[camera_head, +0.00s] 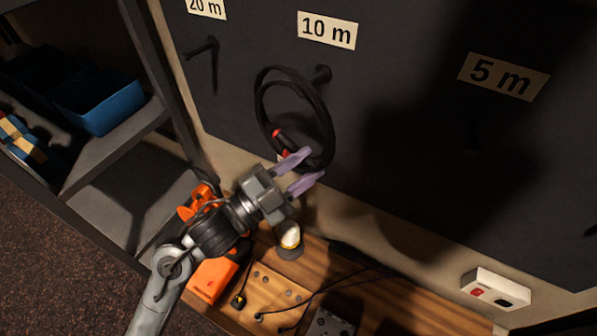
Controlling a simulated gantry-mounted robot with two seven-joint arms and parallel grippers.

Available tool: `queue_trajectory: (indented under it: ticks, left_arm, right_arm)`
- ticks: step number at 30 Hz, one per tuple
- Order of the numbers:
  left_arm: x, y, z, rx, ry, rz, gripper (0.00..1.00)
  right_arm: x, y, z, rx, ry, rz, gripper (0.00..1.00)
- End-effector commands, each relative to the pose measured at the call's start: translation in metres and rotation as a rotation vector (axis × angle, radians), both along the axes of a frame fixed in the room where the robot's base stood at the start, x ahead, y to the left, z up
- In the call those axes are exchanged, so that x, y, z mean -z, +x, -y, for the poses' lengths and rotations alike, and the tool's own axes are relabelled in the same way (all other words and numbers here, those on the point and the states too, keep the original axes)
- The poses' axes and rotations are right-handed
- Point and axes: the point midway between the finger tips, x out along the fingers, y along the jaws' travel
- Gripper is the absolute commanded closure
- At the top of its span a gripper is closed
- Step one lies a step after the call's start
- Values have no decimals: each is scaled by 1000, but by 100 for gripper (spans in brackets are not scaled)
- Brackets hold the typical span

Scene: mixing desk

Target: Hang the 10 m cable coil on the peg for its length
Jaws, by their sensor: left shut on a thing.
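A black cable coil (257,102) with a red-marked plug end (279,137) hangs in front of the dark board. My left gripper (313,167) has its pale purple fingers shut on the lower right part of the coil. The 10 m peg (322,74) sticks out below the "10 m" label (327,30). The coil's upper right side is close beside this peg in the picture; I cannot tell whether the loop is around it or in front of it. My right gripper is not in view.
The 20 m peg (203,48) is bare at the left; the area under the "5 m" label (503,76) is in shadow. Below is a wooden desk (395,296) with orange items (212,277), a white-topped round object (289,238) and cables. A blue bin (105,108) stands on the left shelf.

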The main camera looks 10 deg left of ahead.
Motion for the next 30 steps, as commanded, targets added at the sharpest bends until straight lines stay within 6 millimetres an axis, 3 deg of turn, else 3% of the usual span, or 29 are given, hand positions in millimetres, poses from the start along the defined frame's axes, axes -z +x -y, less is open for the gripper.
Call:
queue_trajectory:
  ticks: [30]
  left_arm:
    - [2, 53, 22, -1, -2, 6, 100]
  right_arm:
    - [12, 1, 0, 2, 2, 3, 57]
